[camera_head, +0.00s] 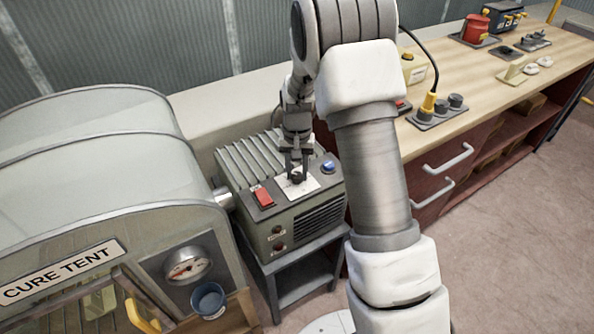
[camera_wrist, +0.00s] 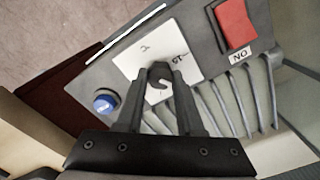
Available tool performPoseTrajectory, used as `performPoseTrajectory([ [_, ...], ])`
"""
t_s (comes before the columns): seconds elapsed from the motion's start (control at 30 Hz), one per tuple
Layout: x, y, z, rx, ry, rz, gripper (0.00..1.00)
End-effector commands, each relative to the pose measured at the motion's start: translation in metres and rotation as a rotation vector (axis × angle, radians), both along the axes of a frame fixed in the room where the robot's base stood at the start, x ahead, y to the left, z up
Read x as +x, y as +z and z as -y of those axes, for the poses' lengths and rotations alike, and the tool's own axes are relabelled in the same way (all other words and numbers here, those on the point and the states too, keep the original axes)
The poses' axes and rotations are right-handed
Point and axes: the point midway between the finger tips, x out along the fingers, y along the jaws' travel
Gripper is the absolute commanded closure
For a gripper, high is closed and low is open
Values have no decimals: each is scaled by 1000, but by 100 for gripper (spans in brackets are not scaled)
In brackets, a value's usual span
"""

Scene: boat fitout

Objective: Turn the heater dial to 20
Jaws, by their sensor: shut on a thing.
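The heater (camera_head: 262,180) is a grey-green box with a ribbed top, standing on a small dark stand beside the cure tent. On its top is a white dial plate (camera_head: 309,187); the wrist view also shows this plate (camera_wrist: 184,45) with a "15" and a "C" readable. My gripper (camera_head: 297,178) points down onto the plate, its fingers closed on the dial (camera_wrist: 160,80). The dial is mostly hidden between the fingertips, and its pointer reading cannot be told. The other scale marks are covered or too small to read.
A red switch (camera_head: 263,197) marked ON and a blue button (camera_head: 328,167) flank the plate. A wooden workbench (camera_head: 470,90) with drawers runs along the right. Open floor lies at lower right.

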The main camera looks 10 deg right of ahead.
Motion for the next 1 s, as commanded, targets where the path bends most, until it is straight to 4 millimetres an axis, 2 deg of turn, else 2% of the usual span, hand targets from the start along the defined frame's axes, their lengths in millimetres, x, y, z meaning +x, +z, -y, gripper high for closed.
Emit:
performPoseTrajectory([
  [0.17, 1, 1, 0, 0, 1, 2, 100],
  [0.2, 1, 1, 0, 0, 1, 2, 58],
  [0.33, 1, 1, 0, 0, 1, 2, 35],
  [0.6, 0, 0, 0, 0, 1, 1, 33],
  [0.73, 1, 7, 0, 0, 1, 2, 33],
  [0.87, 1, 28, 0, 0, 1, 5, 33],
  [1.0, 1, 62, 0, 1, 1, 7, 33],
])
